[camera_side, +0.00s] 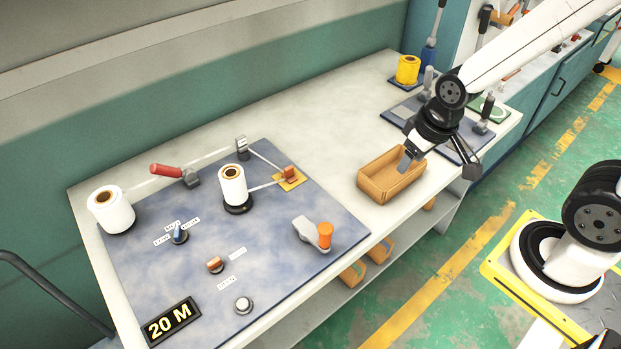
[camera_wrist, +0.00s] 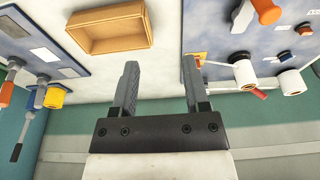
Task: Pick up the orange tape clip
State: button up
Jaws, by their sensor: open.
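The orange tape clip (camera_side: 290,173) sits on a small yellow square on the blue panel, at the end of the white tape in the side view. In the wrist view only a little of the yellow-orange spot (camera_wrist: 201,58) shows beside the right finger; the clip itself is hard to make out there. My gripper (camera_side: 405,161) is to the right of the clip and well apart from it, above the open wooden box in the side view. In the wrist view its two grey fingers (camera_wrist: 160,66) are spread with nothing between them.
The wooden box (camera_side: 388,190) looks empty. The blue panel (camera_side: 270,290) carries white tape rolls (camera_side: 232,183), a red-handled lever (camera_side: 168,171), a lever with an orange knob (camera_side: 325,235) and switches. Bare bench lies between panel and box. A yellow roll (camera_side: 407,70) stands at the back.

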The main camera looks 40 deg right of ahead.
jog(key=n+g+y, duration=0.1)
jog(key=n+g, duration=0.2)
jog(key=n, duration=1.5)
send_over(289, 167)
jog(key=f, duration=1.1)
jog(key=shift+s+d, duration=0.1)
jog(key=shift+d, duration=0.2)
jog(key=shift+a+f, duration=0.15)
jog(key=shift+f, duration=1.1)
jog(key=shift+f, duration=0.1)
jog(key=shift+a+f, duration=0.15)
jog(key=shift+f, duration=1.1)
jog(key=shift+a+f, duration=0.1)
jog(key=shift+f, duration=1.1)
